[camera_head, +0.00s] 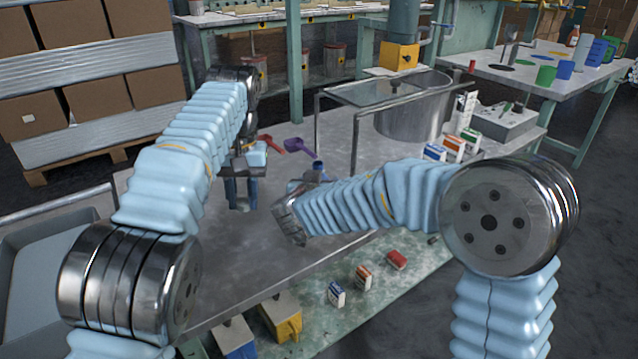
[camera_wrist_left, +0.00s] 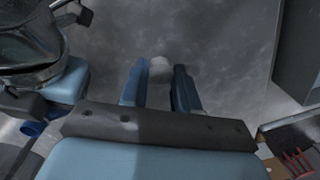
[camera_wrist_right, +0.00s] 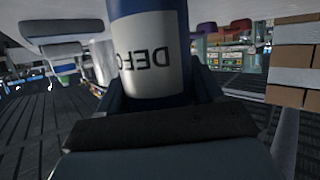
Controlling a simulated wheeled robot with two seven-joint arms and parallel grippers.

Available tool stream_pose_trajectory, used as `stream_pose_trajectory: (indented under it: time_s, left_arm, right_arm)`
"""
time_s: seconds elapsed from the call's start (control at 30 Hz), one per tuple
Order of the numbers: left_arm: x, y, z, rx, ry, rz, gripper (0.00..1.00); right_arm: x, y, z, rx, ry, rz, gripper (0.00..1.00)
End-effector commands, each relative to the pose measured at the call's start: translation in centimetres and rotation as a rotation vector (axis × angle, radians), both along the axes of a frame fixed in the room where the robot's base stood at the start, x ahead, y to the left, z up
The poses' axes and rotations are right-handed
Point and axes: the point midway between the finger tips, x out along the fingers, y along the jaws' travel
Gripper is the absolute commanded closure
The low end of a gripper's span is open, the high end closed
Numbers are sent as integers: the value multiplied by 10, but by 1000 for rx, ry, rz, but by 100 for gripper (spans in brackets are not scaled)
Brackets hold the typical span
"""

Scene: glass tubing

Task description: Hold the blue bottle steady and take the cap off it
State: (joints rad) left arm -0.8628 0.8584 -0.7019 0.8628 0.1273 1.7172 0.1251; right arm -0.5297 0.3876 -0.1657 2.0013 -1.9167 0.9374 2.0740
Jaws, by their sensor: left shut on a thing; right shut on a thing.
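The blue bottle (camera_wrist_right: 150,50) fills the middle of the right wrist view, with a white label lettered upside down. My right gripper (camera_wrist_right: 158,100) is shut around its body; the bottle's far end is cut off by the frame. In the head view a small blue part of the bottle (camera_head: 318,167) shows behind my right wrist. My left gripper (camera_head: 242,192) points down over the table, left of the bottle. In the left wrist view it is shut on a small whitish piece, seemingly the cap (camera_wrist_left: 160,68), apart from the bottle.
A purple scoop (camera_head: 300,146) and a red scoop (camera_head: 268,143) lie on the grey table (camera_head: 150,270) behind the grippers. A metal frame (camera_head: 355,130) and a large steel vessel (camera_head: 415,115) stand to the right. Small cartons (camera_head: 452,148) stand at the table's right.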

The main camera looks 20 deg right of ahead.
Motion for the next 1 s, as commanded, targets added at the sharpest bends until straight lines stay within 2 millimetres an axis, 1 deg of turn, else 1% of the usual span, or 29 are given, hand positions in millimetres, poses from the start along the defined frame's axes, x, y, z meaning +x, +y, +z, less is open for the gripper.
stream_pose_trajectory:
  time_s: [0.03, 0.1, 0.3, 0.53, 0.57, 0.7, 0.73, 1.0]
  left_arm:
    - [0, 0, 4, 0, 0, 0, 100]
    - [0, 0, 3, 0, 0, 0, 100]
    - [0, 0, 3, 0, 0, 0, 100]
    - [0, 0, -5, 0, 0, 0, 100]
    - [0, 0, -5, 0, 0, 0, 100]
    - [0, 0, -4, 0, 0, 0, 100]
    - [0, 0, -4, 0, 0, 0, 100]
    - [0, 0, -2, 0, 0, 0, 100]
  right_arm:
    - [0, 0, -3, -2, 1, 0, 100]
    - [0, 0, -6, 0, -1, 0, 100]
    - [0, 0, -7, 1, -3, -1, 100]
    - [0, 0, -11, 2, -3, -1, 100]
    - [0, 0, -10, 1, -2, -1, 33]
    - [0, 0, -9, 1, -2, -1, 11]
    - [0, 0, -9, 1, -2, -1, 9]
    - [0, 0, -9, 0, -1, 0, 9]
